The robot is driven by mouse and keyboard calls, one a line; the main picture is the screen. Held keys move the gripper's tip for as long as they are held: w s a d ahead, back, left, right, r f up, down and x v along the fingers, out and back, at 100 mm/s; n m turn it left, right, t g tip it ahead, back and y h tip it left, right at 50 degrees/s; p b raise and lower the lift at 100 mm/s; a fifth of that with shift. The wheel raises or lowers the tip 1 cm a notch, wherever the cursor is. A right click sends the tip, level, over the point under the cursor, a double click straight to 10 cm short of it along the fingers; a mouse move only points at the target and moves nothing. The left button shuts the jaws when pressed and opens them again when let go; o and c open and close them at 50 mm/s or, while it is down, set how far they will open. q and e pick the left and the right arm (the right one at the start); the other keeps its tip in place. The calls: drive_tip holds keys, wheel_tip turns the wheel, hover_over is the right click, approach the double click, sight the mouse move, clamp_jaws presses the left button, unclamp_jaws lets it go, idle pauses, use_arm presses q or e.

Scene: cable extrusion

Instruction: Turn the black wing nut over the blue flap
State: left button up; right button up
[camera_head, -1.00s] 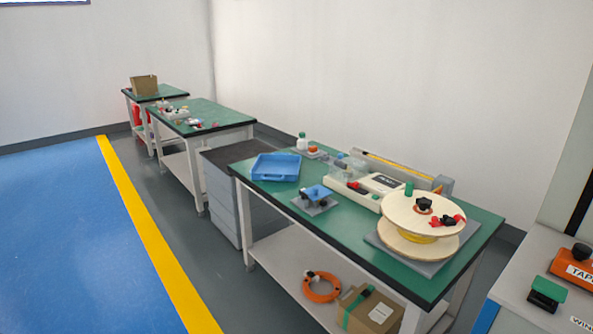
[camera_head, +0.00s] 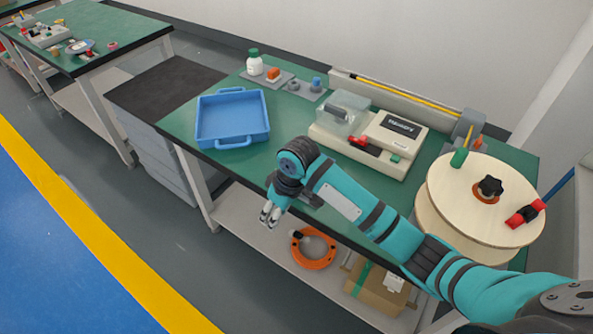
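My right arm reaches in from the lower right. Its gripper (camera_head: 269,217) hangs just off the front edge of the green-topped table (camera_head: 180,125), pointing down. The fingertips look close together and are too small to tell open from shut; nothing shows between them. The blue flap and the black wing nut over it are hidden behind my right wrist and forearm. Only a bit of a grey plate (camera_head: 311,199) shows by the forearm. My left gripper is not in view.
A blue tray (camera_head: 232,141) lies left on the table. A beige device (camera_head: 390,147) with a clear cover stands behind my forearm. A wooden spool (camera_head: 465,205) with a black knob (camera_head: 490,187) is at the right. An orange coil (camera_head: 313,263) and a carton (camera_head: 368,288) lie on the lower shelf.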

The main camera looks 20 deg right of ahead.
drive_tip(key=w+d+r+h, duration=0.1)
drive_tip(key=w+d+r, duration=0.2)
drive_tip(key=r, duration=0.4)
drive_tip(key=w+d+r+g+h, duration=0.1)
drive_tip(key=w+d+r, duration=0.1)
drive_tip(key=r, duration=0.5)
drive_tip(key=w+d+r+h, duration=0.1)
drive_tip(key=w+d+r, duration=0.2)
drive_tip(key=r, duration=0.4)
drive_tip(key=shift+n, duration=0.3)
wheel_tip(320, 180, down, 15)
drive_tip(key=shift+s+a+f+p, duration=0.1)
drive_tip(key=shift+a+f+p, duration=0.1)
drive_tip(key=shift+p, duration=0.4)
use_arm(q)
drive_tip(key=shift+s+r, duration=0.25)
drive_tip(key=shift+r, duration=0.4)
use_arm(e)
drive_tip(key=shift+f, duration=0.75)
drive_tip(key=shift+c, duration=0.2)
clamp_jaws()
